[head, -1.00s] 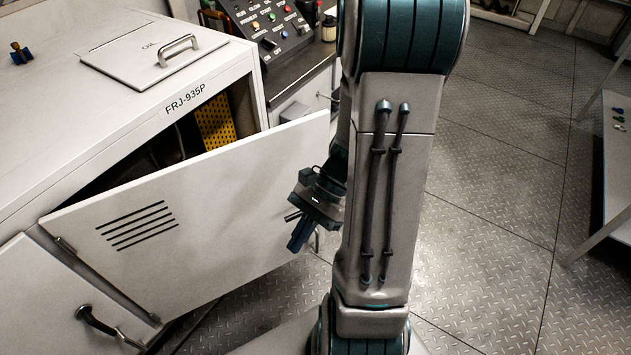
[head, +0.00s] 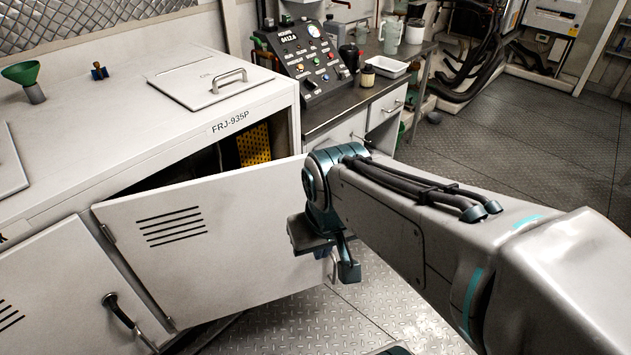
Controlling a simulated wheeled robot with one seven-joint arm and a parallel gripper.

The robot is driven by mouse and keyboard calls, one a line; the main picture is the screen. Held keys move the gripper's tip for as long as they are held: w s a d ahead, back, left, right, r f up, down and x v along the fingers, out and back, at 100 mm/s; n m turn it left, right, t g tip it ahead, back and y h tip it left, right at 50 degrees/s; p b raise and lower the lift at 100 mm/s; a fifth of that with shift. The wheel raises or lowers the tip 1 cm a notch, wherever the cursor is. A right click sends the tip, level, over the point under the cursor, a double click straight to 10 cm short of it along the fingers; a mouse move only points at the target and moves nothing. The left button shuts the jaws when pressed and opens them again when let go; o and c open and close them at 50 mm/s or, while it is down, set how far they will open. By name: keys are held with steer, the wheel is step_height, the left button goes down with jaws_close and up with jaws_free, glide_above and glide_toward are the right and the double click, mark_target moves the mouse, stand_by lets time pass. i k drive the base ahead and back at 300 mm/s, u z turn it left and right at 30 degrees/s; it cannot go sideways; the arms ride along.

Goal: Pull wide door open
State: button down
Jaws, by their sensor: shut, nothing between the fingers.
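The wide door (head: 215,255) is a white panel with dark vent slots, hinged at its left side on the white cabinet marked FRJ-935P (head: 262,105). It stands partly open, its right edge swung out from the cabinet front. A dark gap shows above it, with a yellow perforated panel (head: 253,145) inside. A pale handle (head: 333,267) shows at the door's right edge, partly hidden by my gripper. My gripper (head: 337,258) is shut and empty beside that right edge. I cannot tell whether it touches the door. My forearm reaches in from the lower right.
A neighbouring cabinet door (head: 60,290) with a dark handle is at lower left. A counter with a control panel (head: 305,62) and drawers stands behind the arm. A lidded hatch (head: 205,85) and green funnel (head: 22,75) are on top. The metal floor (head: 500,140) at right is clear.

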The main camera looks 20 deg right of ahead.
mark_target(205, 250)
steer(key=k, duration=1)
steer(key=z, duration=0.75)
steer(key=i, duration=0.6)
steer(key=z, duration=0.95)
steer(key=i, duration=0.75)
steer(key=u, duration=0.7)
steer(key=i, duration=0.8)
steer(key=u, duration=0.85)
